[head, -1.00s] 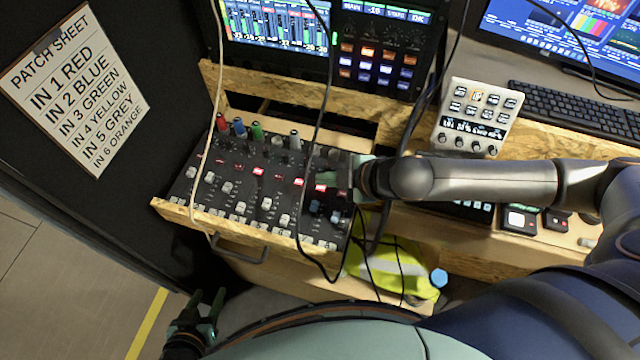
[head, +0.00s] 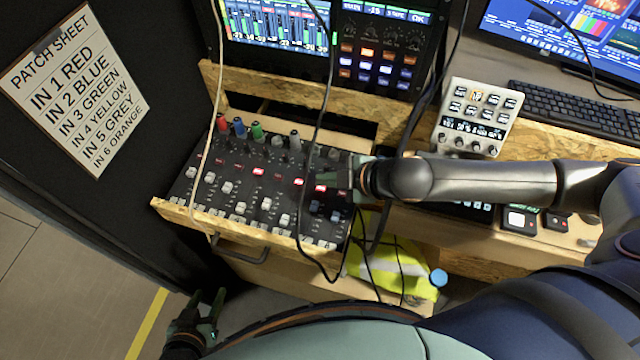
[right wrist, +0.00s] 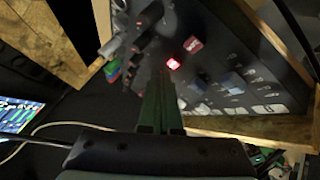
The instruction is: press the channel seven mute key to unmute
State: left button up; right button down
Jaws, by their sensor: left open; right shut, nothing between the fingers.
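The audio mixer (head: 232,190) lies in a wooden tray, with rows of knobs, keys and faders. Several mute keys glow red. The rightmost lit key (head: 320,188) appears to be channel seven's, though I cannot read its label. My right gripper (head: 336,180) is shut and empty over the mixer's right side, close to that key. My left gripper (head: 207,299) is open and empty, low on the left, away from the mixer.
A black cable (head: 318,120) and a pale cable (head: 210,130) hang across the mixer. A small white control box (head: 477,115) stands right of it. The tray's wooden front edge (head: 240,230) borders the mixer; a yellow vest (head: 400,270) lies below.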

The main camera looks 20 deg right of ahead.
jog(key=shift+f, duration=0.4)
jog(key=shift+f, duration=0.25)
dwell(0.4)
jog(key=shift+r, duration=0.1)
jog(key=shift+r+p, duration=0.6)
jog(key=shift+p, duration=0.35)
notch_tip(320, 180, up, 4)
jog(key=p, duration=0.4)
jog(key=shift+r+p, duration=0.35)
jog(key=shift+p, duration=0.2)
jog(key=shift+r, duration=0.65)
